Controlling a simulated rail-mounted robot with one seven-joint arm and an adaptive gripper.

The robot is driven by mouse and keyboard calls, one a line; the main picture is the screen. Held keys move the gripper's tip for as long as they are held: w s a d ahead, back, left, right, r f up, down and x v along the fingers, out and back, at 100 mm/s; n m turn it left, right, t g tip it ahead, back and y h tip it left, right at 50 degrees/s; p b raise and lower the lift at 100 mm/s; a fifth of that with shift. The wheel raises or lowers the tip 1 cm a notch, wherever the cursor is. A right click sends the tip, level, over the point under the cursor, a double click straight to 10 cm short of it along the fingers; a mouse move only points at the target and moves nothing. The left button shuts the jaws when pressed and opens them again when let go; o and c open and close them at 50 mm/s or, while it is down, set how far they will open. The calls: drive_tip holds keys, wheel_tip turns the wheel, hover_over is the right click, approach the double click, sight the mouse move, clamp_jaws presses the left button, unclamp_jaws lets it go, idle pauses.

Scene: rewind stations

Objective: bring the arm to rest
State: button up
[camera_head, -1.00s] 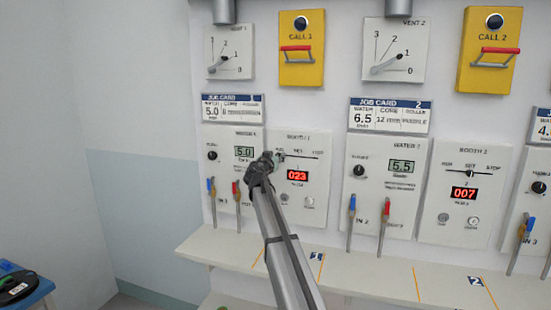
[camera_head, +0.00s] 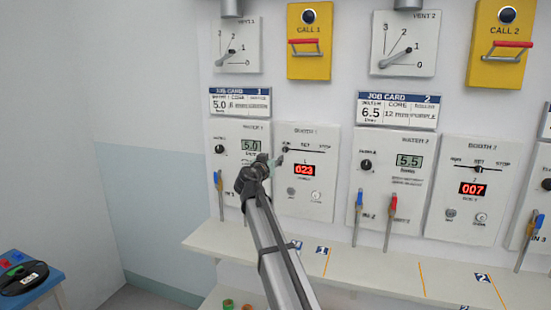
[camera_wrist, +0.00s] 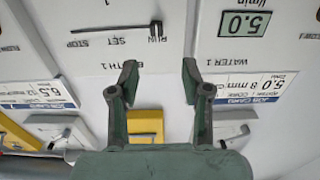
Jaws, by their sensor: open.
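My gripper (camera_head: 268,164) is open and empty in front of the wall, at the border between the WATER 1 panel (camera_head: 230,133) and the BOOTH 1 panel (camera_head: 326,190). In the wrist view, which looks upside down, my gripper (camera_wrist: 160,76) has its two fingers spread with nothing between them. The BOOTH 1 selector knob (camera_wrist: 155,31) is at RUN, and the fingers appear clear of it. My arm reaches up from the bottom of the head view and hides part of the WATER 1 panel.
A shelf (camera_head: 380,266) runs below the panels. Levers, such as the blue one (camera_head: 358,207) on WATER 2, stick out from the wall. Yellow CALL boxes (camera_head: 309,55) and vent dials (camera_head: 236,44) sit above. A blue table (camera_head: 45,290) with a black reel stands at lower left.

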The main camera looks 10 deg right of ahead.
idle(0.3)
drive_tip(key=s+d+f+n+g+y, duration=0.15)
drive_tip(key=s+f+g, duration=0.25)
drive_tip(key=s+f, duration=0.95)
drive_tip(key=s+d+f+n+g+y, duration=0.15)
drive_tip(key=s+f+g, duration=0.25)
drive_tip(key=f, duration=1.8)
drive_tip(key=s+d+f+n+g+y, duration=0.1)
drive_tip(key=s+f+n+g, duration=0.25)
drive_tip(key=s+f, duration=1)
drive_tip(key=s+f+g+y, duration=0.2)
drive_tip(key=s+f+g, duration=0.4)
drive_tip(key=s+f, duration=1.25)
drive_tip(key=s+f+g+y, duration=0.1)
drive_tip(key=s+f, duration=0.4)
drive_tip(key=s, duration=0.8)
drive_tip(key=s+f+m+g, duration=0.1)
drive_tip(key=s+f+g, duration=0.3)
drive_tip(key=s, duration=1)
drive_tip(key=shift+s+d+f+y, duration=0.15)
drive_tip(key=shift+d+f+y, duration=0.2)
drive_tip(key=shift+f+y, duration=0.1)
drive_tip(key=shift+g, duration=0.25)
